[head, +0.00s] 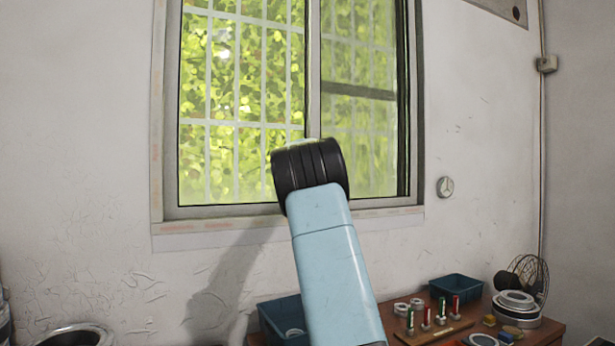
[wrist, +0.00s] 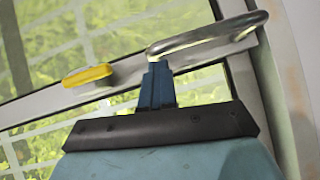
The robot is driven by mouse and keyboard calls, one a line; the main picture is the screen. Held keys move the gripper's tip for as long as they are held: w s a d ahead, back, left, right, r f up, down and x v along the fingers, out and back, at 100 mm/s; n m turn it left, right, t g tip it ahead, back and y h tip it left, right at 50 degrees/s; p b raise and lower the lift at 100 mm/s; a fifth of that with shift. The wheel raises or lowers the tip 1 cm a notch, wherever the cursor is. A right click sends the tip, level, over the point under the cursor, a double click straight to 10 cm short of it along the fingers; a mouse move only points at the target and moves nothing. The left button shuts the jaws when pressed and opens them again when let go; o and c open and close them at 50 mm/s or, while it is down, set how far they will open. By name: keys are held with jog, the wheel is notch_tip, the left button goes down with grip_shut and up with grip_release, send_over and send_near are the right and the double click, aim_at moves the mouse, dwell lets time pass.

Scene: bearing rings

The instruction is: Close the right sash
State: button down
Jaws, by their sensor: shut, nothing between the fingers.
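The window (head: 290,210) is in the wall ahead, with bright foliage and pale bars behind it. Its left part looks clear and bright. The right sash (head: 314,70) has a pale upright and duller glass, with a dark strip along the right side of the frame; I cannot tell how far open it is. In the wrist view, a bent metal handle (wrist: 215,37) and a yellow catch (wrist: 88,76) are on a grey frame bar. My gripper (wrist: 158,72) is shut and empty, its blue fingertips at the handle's left end; contact is unclear. In the head view my arm hides the fingers.
A wooden table (head: 545,333) at the lower right holds a blue bin (head: 455,288), another blue bin (head: 283,318), rings, red and green pegs and a wire fan. A round metal container (head: 72,335) is at the lower left.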

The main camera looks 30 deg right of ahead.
jog(key=shift+s+d, duration=0.45)
jog(key=shift+d, duration=0.3)
jog(key=s+a+r, duration=0.1)
jog(key=s+a, duration=0.5)
jog(key=a, duration=0.6)
jog(key=shift+s+r, duration=0.3)
